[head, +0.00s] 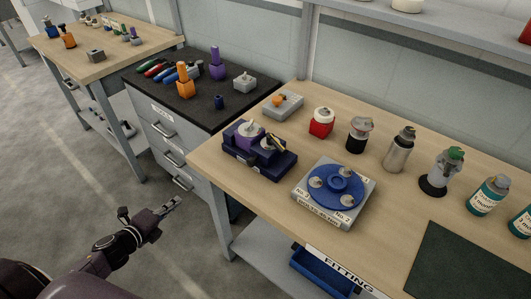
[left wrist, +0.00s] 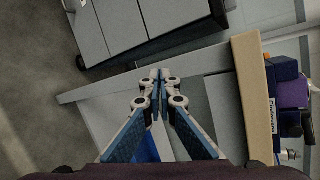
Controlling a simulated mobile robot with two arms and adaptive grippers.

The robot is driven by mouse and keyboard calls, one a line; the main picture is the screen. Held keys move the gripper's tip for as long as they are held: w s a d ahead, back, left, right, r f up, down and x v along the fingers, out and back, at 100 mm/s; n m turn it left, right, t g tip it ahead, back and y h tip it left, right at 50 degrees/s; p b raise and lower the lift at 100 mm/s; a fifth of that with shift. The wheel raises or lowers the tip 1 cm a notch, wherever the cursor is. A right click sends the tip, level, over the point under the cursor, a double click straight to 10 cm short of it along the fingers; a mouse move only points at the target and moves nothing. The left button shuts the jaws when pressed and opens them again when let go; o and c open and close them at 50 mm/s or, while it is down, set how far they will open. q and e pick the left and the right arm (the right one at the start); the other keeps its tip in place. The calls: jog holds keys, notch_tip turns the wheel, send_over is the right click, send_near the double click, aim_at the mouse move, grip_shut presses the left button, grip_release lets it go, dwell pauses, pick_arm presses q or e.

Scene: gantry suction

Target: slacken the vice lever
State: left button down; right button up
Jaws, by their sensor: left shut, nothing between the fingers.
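The vice (head: 258,159) is a dark navy block with a purple part on it, on the left end of the wooden workbench. A small lever (head: 272,144), pale with a dark part, lies on its top; its exact angle is too small to tell. The vice also shows at the right edge of the left wrist view (left wrist: 284,70), partly cut off. My left gripper (head: 176,203) is shut and empty, over the floor left of the bench and well apart from the vice. Its closed fingertips (left wrist: 160,76) meet in the left wrist view. My right gripper is out of view.
Right of the vice stands a grey block with a blue round plate (head: 350,178). Behind are a grey box (head: 283,103), a red-based item (head: 321,123) and several bottles. A drawer cabinet (head: 177,132) adjoins the bench. A blue bin (head: 318,274) sits below the bench top.

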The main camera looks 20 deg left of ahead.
pick_arm(q)
jog(key=w+d+r+m+t+h, duration=0.1)
jog(key=w+d+r+m+h, duration=0.15)
jog(key=d+r+m, duration=0.35)
jog(key=w+d+r+m+h, duration=0.2)
jog(key=r+m+h, duration=0.15)
jog(key=r, duration=0.45)
jog(key=s+d+r+m+g+h+b, duration=0.1)
jog(key=s+d+r+m+g+h, duration=0.2)
jog(key=d+r+m, duration=0.85)
jog(key=h+p, duration=0.1)
jog(key=p, duration=0.4)
send_near(278, 149)
jog(key=shift+t, duration=0.3)
jog(key=x, duration=0.6)
jog(key=shift+w+d+f, duration=0.3)
jog(key=shift+d+f, duration=0.05)
jog(key=shift+d, duration=0.05)
